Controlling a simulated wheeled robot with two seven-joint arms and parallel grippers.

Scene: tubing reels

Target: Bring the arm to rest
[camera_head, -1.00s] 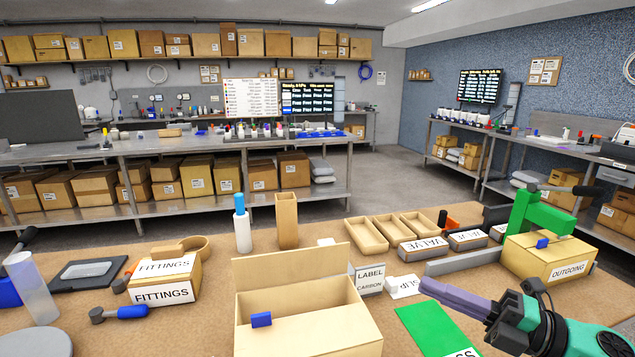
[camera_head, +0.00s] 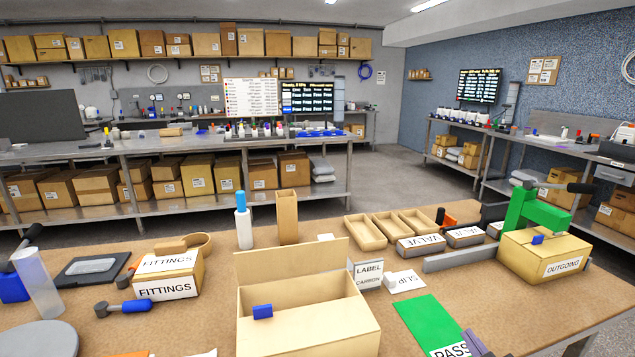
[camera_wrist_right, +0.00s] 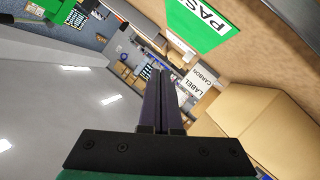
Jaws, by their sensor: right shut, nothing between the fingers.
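My right gripper (camera_head: 476,342) shows only as purple fingers at the bottom edge of the head view, just right of the green PASS card (camera_head: 425,318). In the right wrist view my right gripper (camera_wrist_right: 158,75) has its two long fingers together, with nothing between them. Most of my right arm is out of the head view. My left gripper is not in view.
An open carton (camera_head: 305,325) stands at the front centre. The FITTINGS box (camera_head: 165,275) is to its left. The OUTGOING box (camera_head: 535,258) is by a green press (camera_head: 520,212) at the right. Bare bench (camera_head: 530,310) lies front right.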

